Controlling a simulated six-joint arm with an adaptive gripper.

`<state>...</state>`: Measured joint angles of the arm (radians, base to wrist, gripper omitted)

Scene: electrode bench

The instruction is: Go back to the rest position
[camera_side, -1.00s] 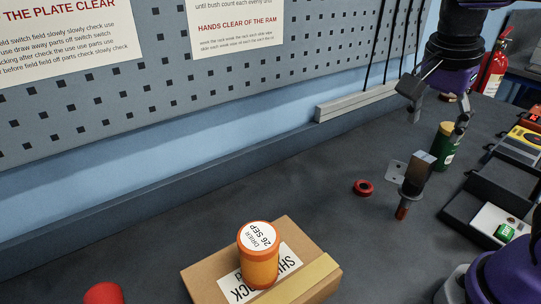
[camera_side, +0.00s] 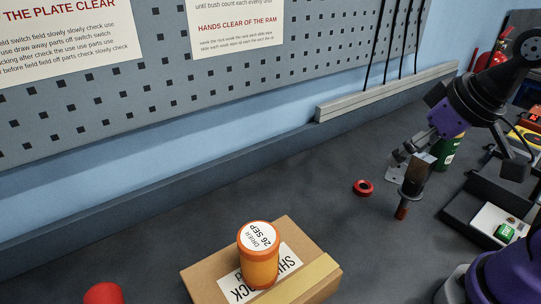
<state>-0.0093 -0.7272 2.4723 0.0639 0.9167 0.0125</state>
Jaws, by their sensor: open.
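My gripper (camera_side: 458,160) is at the right of the side view, below the dark and purple wrist, tilted down to the left. Its fingers are spread apart, and I see nothing between them that it holds. One finger is close to the upright dark part with a copper-coloured lower end (camera_side: 403,211) in the picture; I cannot tell whether they touch. The other finger is over the dark tray (camera_side: 465,215). No marker for a rest position shows.
A green canister (camera_side: 447,152) stands behind the gripper, partly hidden. A red ring (camera_side: 363,187) lies on the bench. An orange jar (camera_side: 259,262) stands on a cardboard box (camera_side: 208,276) in front. The pegboard wall (camera_side: 150,100) bounds the back.

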